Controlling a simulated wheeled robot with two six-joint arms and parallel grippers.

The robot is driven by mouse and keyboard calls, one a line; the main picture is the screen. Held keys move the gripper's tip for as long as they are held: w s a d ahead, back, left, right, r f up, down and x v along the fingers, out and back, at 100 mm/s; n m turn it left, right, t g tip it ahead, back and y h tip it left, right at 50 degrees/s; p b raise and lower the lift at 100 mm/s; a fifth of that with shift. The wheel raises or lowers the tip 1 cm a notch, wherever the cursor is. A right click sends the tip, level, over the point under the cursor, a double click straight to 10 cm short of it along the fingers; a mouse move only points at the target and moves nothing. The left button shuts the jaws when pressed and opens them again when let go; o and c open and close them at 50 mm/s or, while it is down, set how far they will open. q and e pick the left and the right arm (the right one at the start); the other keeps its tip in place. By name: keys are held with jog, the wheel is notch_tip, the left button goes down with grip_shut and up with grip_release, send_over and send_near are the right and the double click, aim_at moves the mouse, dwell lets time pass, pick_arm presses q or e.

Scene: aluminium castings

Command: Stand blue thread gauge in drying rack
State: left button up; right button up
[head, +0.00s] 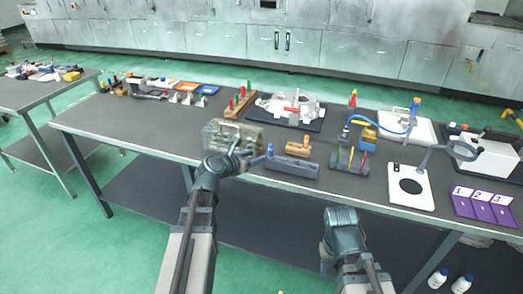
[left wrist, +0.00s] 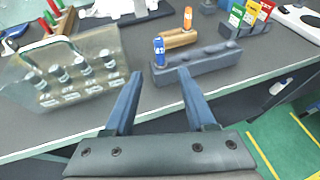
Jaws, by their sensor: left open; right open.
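The blue thread gauge (head: 270,150) stands upright at the left end of a long grey block (head: 292,166) near the table's front edge. In the left wrist view the blue gauge (left wrist: 159,50) shows a white marking, and the grey block (left wrist: 205,64) has several dark round features along its top. I cannot tell for sure which holder is the drying rack. My left gripper (left wrist: 159,74) is open and empty, its fingers spread on either side of the blue gauge's line, short of it. My right gripper (head: 344,218) is open and empty in front of the table.
A wooden block (head: 297,150) with an orange gauge (head: 306,140) stands behind the grey block. A holder with coloured tags (head: 347,160) and a white plate (head: 411,187) are right.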

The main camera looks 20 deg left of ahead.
pick_arm(q)
jog(key=shift+v, duration=0.95)
jog(key=s+d+f+m+g+p, duration=0.1)
jog(key=s+d+f+m+g, duration=0.35)
jog(key=d+m, duration=0.5)
jog(key=s+d+f+m+g+p, duration=0.2)
jog(key=s+d+f+m+g, duration=0.15)
jog(key=s+d+m, duration=0.45)
jog(key=s+d+m+g+y, duration=0.1)
jog(key=s+m+g+y, duration=0.1)
jog(key=s+m, duration=0.4)
jog(key=s+d+f+m+g+y+p, duration=0.1)
jog(key=s+m, duration=0.4)
jog(key=m, duration=0.8)
jog(key=shift+s+d+f+g+y, duration=0.3)
jog(key=shift+s+d+g+y, duration=0.15)
jog(key=shift+g+y, duration=0.7)
